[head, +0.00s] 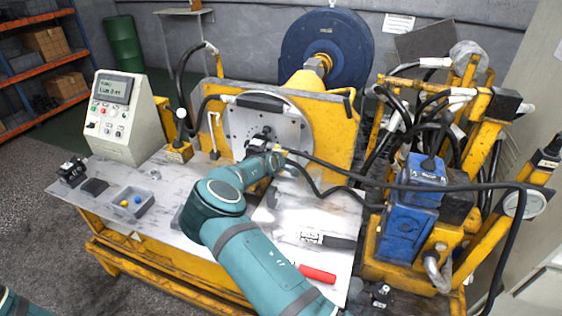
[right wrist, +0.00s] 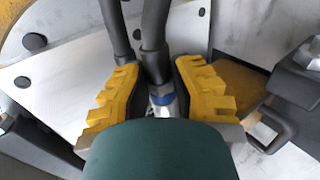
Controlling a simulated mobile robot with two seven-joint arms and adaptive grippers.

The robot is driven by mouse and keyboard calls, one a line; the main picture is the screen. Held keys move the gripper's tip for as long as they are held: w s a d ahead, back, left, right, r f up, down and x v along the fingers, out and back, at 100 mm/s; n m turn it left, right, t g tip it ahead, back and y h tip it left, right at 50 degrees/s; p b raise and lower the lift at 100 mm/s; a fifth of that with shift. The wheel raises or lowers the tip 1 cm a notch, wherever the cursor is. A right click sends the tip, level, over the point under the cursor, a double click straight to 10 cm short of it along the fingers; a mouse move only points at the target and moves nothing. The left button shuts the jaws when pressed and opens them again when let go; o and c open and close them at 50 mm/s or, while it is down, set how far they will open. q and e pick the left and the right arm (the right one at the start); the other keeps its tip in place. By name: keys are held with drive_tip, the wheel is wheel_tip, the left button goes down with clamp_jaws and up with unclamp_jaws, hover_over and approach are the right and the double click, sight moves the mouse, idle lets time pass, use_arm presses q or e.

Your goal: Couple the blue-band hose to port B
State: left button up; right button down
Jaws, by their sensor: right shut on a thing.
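In the right wrist view the yellow-padded fingers of my right gripper (right wrist: 158,84) are closed around a black hose with a metal end and a blue band (right wrist: 162,99). In the head view this gripper (head: 268,149) is at the motor (head: 259,136) on the round grey plate (head: 237,124). Black hose runs from there to the right. My green gripper body covers the lower middle of the wrist view. Port B cannot be made out, and I cannot tell whether the hose end touches it. My left gripper is out of view; only a bit of arm shows at lower left.
A second black hose (right wrist: 115,28) runs close beside the held one. A control box (head: 122,115) and a grey tray (head: 130,202) with small balls stand at left on the bench. A red-handled tool (head: 317,273) lies at front. The blue pump unit (head: 405,232) stands right.

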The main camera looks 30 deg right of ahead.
drive_tip(key=shift+w+a+b, duration=0.4)
drive_tip(key=shift+w+b, duration=0.15)
drive_tip(key=shift+b, duration=0.05)
drive_tip(key=c, duration=0.7)
unclamp_jaws()
drive_tip(key=p+v, duration=0.4)
drive_tip(key=v, duration=0.3)
drive_tip(key=shift+s+a, duration=0.1)
idle(0.4)
